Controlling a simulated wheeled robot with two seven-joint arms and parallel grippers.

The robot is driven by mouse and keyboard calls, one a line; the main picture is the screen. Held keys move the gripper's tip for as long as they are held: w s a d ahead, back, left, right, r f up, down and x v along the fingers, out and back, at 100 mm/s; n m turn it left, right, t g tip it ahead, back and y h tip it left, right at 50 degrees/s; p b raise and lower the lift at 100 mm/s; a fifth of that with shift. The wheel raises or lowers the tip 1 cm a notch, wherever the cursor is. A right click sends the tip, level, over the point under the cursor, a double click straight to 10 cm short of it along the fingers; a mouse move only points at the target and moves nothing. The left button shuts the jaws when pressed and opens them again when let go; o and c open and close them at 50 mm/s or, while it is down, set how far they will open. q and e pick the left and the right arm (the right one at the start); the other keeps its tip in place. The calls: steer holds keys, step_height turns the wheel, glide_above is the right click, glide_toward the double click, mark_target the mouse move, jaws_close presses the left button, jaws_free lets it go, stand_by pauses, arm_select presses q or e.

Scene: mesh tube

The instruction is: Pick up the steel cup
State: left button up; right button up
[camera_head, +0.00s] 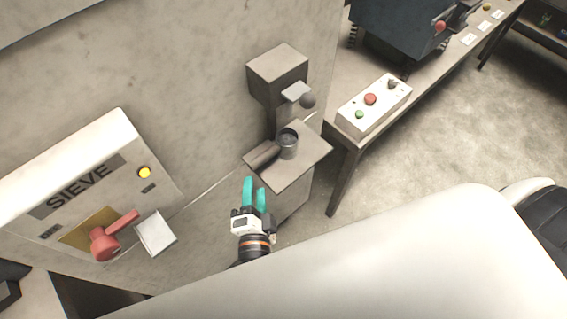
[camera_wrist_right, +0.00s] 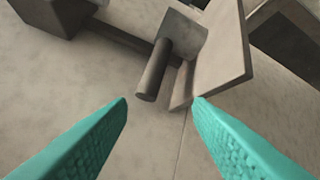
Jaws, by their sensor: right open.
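The steel cup (camera_head: 288,143) is a small grey metal cylinder. It stands upright on a square grey plate (camera_head: 305,163) on top of a stand, beneath a blocky grey fixture. My right gripper (camera_head: 255,187) has teal fingers and is open. It is in front of the plate, below and left of the cup in the head view, apart from it. In the right wrist view, the open fingers (camera_wrist_right: 160,102) have nothing between them. A grey plate and a short dark cylinder (camera_wrist_right: 153,72) show beyond them; I cannot make out the cup there. My left gripper is not in view.
The grey fixture (camera_head: 277,75) with a round knob rises behind. A SIEVE panel (camera_head: 85,190) with a red handle is at left. A button box (camera_head: 374,105) sits on a bench at right.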

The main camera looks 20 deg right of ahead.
mark_target(267, 160)
steer(key=w+d+r+m+g+p, duration=0.1)
steer(key=w+d+r+m+g+h+p, duration=0.1)
steer(key=w+d+m, duration=0.1)
steer(key=shift+w+d+r+m+h, duration=0.1)
steer(key=shift+d+m+h, duration=0.15)
steer(key=shift+m+h, duration=0.05)
steer(key=shift+w+d, duration=0.3)
steer(key=shift+w, duration=0.2)
steer(key=shift+w+d+p, duration=0.15)
steer(key=shift+w+p, duration=0.15)
steer(key=shift+p, duration=0.25)
steer(key=p+x, duration=0.1)
steer(key=x, duration=0.2)
steer(key=shift+w+d+f, duration=0.15)
steer(key=shift+w+f, duration=0.1)
steer(key=shift+w+d+f, duration=0.15)
steer(key=shift+w+f, duration=0.1)
steer(key=shift+w, duration=0.05)
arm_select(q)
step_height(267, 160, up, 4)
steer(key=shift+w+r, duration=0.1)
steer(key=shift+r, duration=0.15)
arm_select(e)
steer(key=shift+s, duration=0.1)
steer(key=shift+c, duration=0.4)
